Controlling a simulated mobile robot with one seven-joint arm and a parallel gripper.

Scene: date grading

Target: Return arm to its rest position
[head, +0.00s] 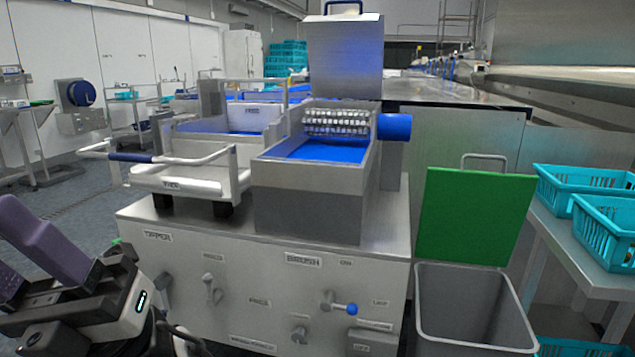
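My gripper (14,250) is at the lower left edge of the head view. Its two purple fingers point up and to the left, with a gap between them. Nothing shows between the fingers, though their ends are partly cut off by the picture's edge. The black and white wrist behind it shows a small lit strip. The gripper is to the left of the steel machine (230,270) and apart from it.
The machine carries a white tipping frame (185,178) and a blue-lined brush trough (310,190). Levers, one blue-knobbed (351,309), project from its front. A grey bin (470,310) with a green lid (470,218) and teal crates (607,228) stand right. Open floor lies left.

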